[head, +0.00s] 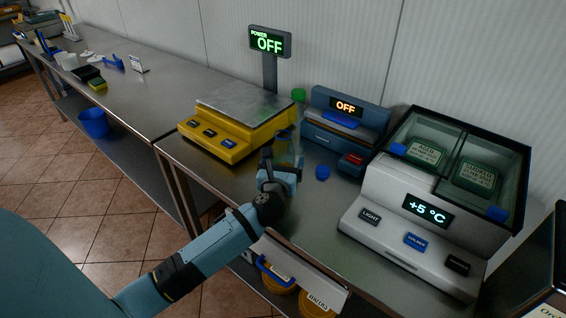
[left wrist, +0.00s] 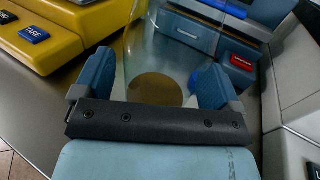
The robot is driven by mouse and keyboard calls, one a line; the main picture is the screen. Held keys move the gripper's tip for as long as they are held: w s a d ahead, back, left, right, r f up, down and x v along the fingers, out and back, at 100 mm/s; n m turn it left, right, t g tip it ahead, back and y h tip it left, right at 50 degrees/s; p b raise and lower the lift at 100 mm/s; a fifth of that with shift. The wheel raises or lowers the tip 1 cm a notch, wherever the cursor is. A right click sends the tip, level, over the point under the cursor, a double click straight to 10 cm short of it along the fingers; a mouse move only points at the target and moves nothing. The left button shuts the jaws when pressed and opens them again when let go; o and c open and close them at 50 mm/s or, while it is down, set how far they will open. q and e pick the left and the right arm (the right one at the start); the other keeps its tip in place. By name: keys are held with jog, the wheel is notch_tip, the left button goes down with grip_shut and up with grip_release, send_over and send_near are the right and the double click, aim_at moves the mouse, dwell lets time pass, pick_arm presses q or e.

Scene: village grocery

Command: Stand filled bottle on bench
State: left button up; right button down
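A clear, see-through bottle (head: 298,143) shows faintly at my left gripper, in front of the blue-grey device. A green round piece (head: 299,95) shows above it, perhaps its cap. In the left wrist view, the clear glass (left wrist: 150,50) is between my two blue fingers, with a brownish-yellow disc (left wrist: 155,90) low inside its outline. My left gripper (head: 285,150) is over the steel bench (head: 300,203), its fingers well apart on either side of the glass. I cannot tell whether they touch it, or whether its base rests on the bench. My right gripper is not in view.
A yellow scale (head: 215,145) stands left, a blue-grey device (head: 345,125) behind, and a white cooler unit (head: 420,215) right. A small blue round piece (head: 322,172) lies on the bench near the gripper. Bare steel lies left of the gripper.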

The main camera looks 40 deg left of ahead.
pick_arm(q)
jog(key=shift+r, duration=0.25)
jog(key=s+d+f+m+t+h, duration=0.1)
jog(key=s+d+m+t+h, duration=0.4)
jog(key=s+d+m, duration=0.75)
jog(key=s+d+f+m+g+h, duration=0.2)
jog(key=s+f+m+g, duration=0.3)
jog(key=f+m, duration=0.5)
jog(key=s+d+f+m+g+h, duration=0.3)
jog(key=s+f+m+g, duration=0.3)
jog(key=m, duration=1.4)
jog(key=s+f, duration=0.3)
jog(key=f, duration=0.1)
jog(key=shift+m+b, duration=0.3)
jog(key=shift+m, duration=0.05)
